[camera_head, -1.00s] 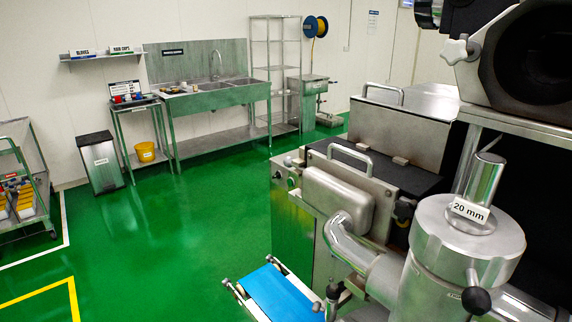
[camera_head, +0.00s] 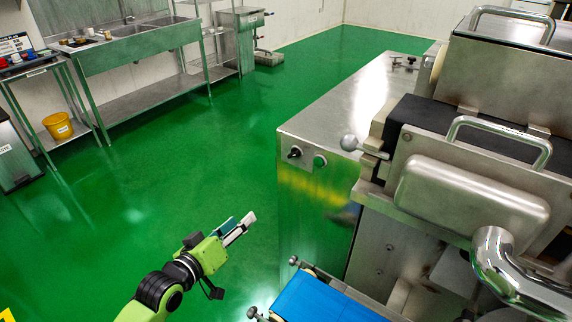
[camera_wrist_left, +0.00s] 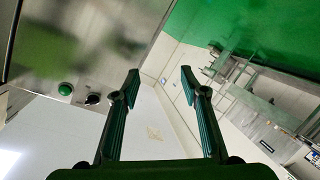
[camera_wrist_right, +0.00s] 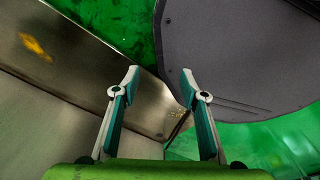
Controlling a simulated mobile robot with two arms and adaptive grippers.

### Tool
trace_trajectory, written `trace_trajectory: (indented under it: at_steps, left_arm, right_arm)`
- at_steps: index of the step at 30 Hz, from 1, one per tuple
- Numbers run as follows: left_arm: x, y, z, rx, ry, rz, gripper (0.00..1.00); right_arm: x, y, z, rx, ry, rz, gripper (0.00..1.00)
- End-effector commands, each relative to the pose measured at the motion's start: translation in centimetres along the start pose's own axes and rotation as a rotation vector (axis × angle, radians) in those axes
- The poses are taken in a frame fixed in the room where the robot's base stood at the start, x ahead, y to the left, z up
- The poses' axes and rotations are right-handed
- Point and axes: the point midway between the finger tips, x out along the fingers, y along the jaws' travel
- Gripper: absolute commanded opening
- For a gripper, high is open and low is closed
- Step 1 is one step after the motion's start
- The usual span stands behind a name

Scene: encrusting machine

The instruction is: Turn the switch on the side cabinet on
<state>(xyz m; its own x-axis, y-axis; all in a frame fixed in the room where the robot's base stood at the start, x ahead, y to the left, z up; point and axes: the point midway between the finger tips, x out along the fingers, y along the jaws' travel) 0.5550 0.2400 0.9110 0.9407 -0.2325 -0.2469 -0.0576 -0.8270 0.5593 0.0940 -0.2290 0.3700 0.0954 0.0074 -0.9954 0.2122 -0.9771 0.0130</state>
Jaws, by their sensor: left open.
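The side cabinet (camera_head: 318,215) is a steel box left of the large machine. On its upper front are a small black switch (camera_head: 294,153) and a green button (camera_head: 320,160) to its right. I cannot tell which way the switch is turned. My left gripper (camera_head: 246,226) is in front of the cabinet, lower and to the left of the switch, apart from it. In the left wrist view, the open left fingers (camera_wrist_left: 160,78) are empty, with the switch (camera_wrist_left: 93,99) and button (camera_wrist_left: 65,89) left of them. My right gripper (camera_wrist_right: 159,82) is open and empty in its wrist view.
A blue conveyor belt (camera_head: 325,300) juts out below the cabinet. A ball-ended lever (camera_head: 349,143) and the machine's handles stand right of the switch. The green floor (camera_head: 190,190) left of the cabinet is clear. A sink table (camera_head: 130,55) stands at the back left.

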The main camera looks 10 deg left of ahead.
Motion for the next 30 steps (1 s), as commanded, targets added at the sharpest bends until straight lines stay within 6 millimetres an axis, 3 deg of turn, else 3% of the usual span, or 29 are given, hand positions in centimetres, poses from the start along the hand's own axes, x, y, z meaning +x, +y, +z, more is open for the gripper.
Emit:
trace_trajectory:
  at_steps: [1,3,6,9,13,17,30]
  left_arm:
    - [-0.8,2.7,-2.1,-0.011,0.032,0.059,0.4]
    - [-2.1,6.1,-4.4,-0.032,0.064,0.128,0.4]
    - [-3.8,9.7,-6.5,-0.052,0.089,0.203,0.4]
    - [-4.9,11.8,-7.7,-0.062,0.102,0.248,0.4]
    - [-5.1,12.9,-8.3,-0.069,0.108,0.269,0.4]
    - [-3.7,13.4,-8.6,-0.07,0.11,0.27,0.4]
    - [4.6,15.6,-9.6,-0.068,0.109,0.268,0.4]
  right_arm:
    - [0.5,0.1,0.5,0.0,-0.006,0.002,0.4]
    - [0.7,0.2,0.8,0.001,-0.011,0.003,0.4]
    - [1.0,0.4,1.2,0.001,-0.016,0.004,0.4]
    - [1.1,0.6,1.3,0.001,-0.017,0.007,0.4]
    - [0.9,0.9,1.3,-0.001,-0.017,0.01,0.4]
    - [0.5,0.9,1.2,-0.001,-0.015,0.01,0.4]
    - [-1.2,0.3,0.3,-0.001,-0.006,0.004,0.4]
